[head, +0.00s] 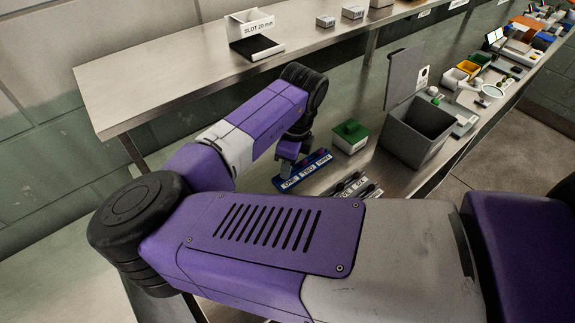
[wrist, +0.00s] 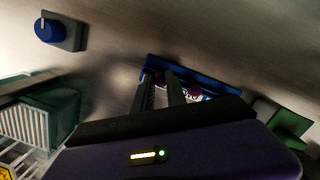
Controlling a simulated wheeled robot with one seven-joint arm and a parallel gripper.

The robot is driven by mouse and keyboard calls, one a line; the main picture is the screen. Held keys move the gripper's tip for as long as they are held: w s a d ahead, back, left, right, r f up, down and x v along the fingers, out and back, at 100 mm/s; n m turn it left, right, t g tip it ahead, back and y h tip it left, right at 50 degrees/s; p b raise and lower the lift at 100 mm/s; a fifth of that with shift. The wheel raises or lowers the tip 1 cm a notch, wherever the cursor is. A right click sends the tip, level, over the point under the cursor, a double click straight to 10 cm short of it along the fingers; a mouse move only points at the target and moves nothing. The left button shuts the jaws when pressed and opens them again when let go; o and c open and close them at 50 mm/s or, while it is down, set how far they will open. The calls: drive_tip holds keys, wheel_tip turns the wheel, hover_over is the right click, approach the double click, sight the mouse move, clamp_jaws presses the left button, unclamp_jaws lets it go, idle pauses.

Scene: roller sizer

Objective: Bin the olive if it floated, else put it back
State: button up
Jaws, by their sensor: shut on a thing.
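My gripper (head: 289,167) reaches down over a blue rack (head: 313,168) with white labels on the steel bench. In the wrist view its fingers (wrist: 160,80) point at the blue rack (wrist: 222,84) and are shut on a small dark purple olive (wrist: 159,78), partly hidden by the fingers. Another dark purple round thing (wrist: 191,87) shows at the rack beside the right finger. Whether the held olive touches the rack I cannot tell. A grey bin (head: 411,140) with its lid raised stands to the right in the head view.
A green-topped box (head: 350,136) stands between rack and bin. Dark spoon-like tools and labels (head: 352,186) lie in front of it. A shelf (head: 160,84) with a slot box (head: 250,28) runs above. A blue knob (wrist: 47,30) shows in the wrist view.

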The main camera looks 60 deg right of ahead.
drive_tip(key=shift+f, duration=0.35)
idle(0.5)
drive_tip(key=o, duration=0.8)
drive_tip(key=shift+o, duration=0.2)
drive_tip(key=shift+s+d+r+b, duration=0.1)
drive_tip(key=shift+s+r+b, duration=0.05)
drive_tip(key=shift+r, duration=1.15)
drive_tip(key=shift+s+r+b, duration=0.15)
drive_tip(key=shift+r, duration=1.1)
drive_tip(key=shift+s+d+r+b, duration=0.1)
drive_tip(key=shift+s+r+b, duration=0.05)
drive_tip(key=shift+r, duration=1.15)
